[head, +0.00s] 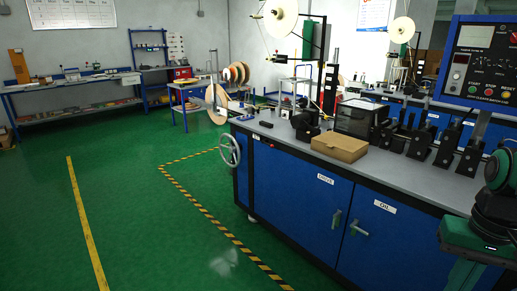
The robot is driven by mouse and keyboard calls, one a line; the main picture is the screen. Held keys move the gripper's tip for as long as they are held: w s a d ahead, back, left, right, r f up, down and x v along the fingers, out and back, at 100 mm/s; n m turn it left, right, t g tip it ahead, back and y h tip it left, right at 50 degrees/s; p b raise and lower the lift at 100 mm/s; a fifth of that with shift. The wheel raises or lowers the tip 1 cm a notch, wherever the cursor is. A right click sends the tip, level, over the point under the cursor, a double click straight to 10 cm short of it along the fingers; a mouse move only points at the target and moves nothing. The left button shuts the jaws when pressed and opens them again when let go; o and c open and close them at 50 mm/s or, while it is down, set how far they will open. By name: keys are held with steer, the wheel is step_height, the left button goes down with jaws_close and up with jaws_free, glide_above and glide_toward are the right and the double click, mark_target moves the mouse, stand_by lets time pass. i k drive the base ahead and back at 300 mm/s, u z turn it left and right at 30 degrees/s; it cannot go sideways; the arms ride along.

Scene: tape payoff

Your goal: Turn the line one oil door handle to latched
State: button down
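The oil door (385,245) is a blue cabinet door under the bench at the right, with a white "OIL" label. It looks closed. Its handle (359,230) is a small grey-green lever near the door's upper left edge. The lever lies slanted, nearer level than upright, sloping down to the right. Part of my arm, green and black, is at the right edge and covers the far right of the cabinet. It is apart from the handle. My gripper's fingers cannot be made out.
The drive door (297,195), left of the oil door, has a near-upright handle (336,219). A handwheel (230,150) sticks out at the bench's left end. A cardboard box (340,146) sits on the bench top. Green floor lies open at the left, with a striped line (205,212).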

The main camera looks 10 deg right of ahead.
mark_target(352, 225)
steer(key=k, duration=0.6)
steer(key=z, duration=0.55)
steer(key=i, duration=1.6)
steer(key=u, duration=0.5)
